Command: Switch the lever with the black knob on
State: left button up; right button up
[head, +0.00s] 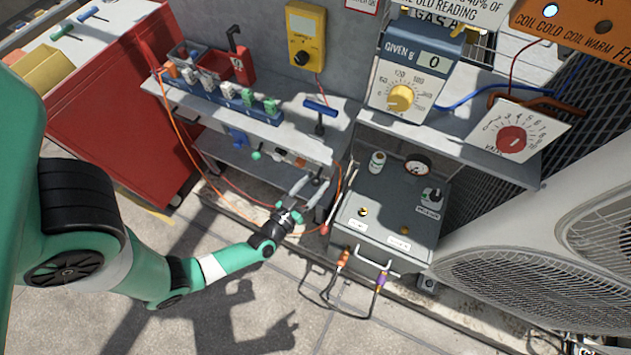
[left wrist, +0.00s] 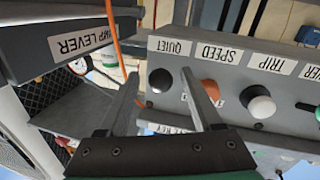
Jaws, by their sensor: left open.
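The black knob (left wrist: 160,80) is on a lever at the front of the grey lever panel (left wrist: 230,62), under the "QUIET" label. In the left wrist view it shows between the two fingers of my left gripper (left wrist: 160,73), which is open with a finger on either side. Whether they touch it I cannot tell. In the head view my left gripper (head: 308,188) reaches under the right end of the shelf, and the knob is hard to make out there. An orange knob (left wrist: 210,93) and a white knob (left wrist: 259,103) sit to its right, the orange one partly behind a finger. My right gripper is out of view.
A blue T-handle (head: 320,108) stands on the shelf above. An orange cable (left wrist: 116,45) hangs close to the left finger. A grey box with a gauge (head: 417,165) stands to the right. A red cabinet (head: 110,120) stands to the left.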

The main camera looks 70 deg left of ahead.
pick_arm(q)
jog(key=shift+w+a, duration=0.3)
jog(key=shift+w, duration=0.05)
